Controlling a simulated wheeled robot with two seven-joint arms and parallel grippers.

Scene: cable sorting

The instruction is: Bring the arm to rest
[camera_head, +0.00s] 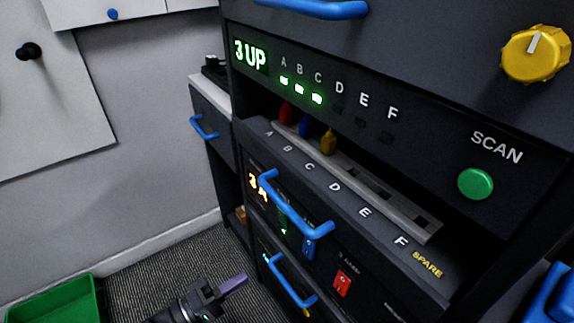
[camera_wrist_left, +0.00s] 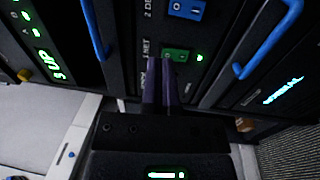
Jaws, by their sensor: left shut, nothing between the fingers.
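My left gripper (camera_head: 236,284) is at the bottom of the head view, low in front of the rack. Its fingers are shut with nothing between them. The fingers (camera_wrist_left: 162,90) also show in the left wrist view, pointing at the rack front near a green switch (camera_wrist_left: 176,55). I cannot tell whether they touch it. In the head view, a red plug (camera_head: 286,113), a blue plug (camera_head: 305,126) and a yellow plug (camera_head: 328,142) stand in slots A, B and C of the port strip (camera_head: 408,213). My right gripper is not in view.
Blue handles (camera_head: 296,207) stick out from the rack front close to my left gripper. A green bin (camera_head: 60,302) stands on the carpet at lower left. A green scan button (camera_head: 475,184) and a yellow knob (camera_head: 535,54) are at right.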

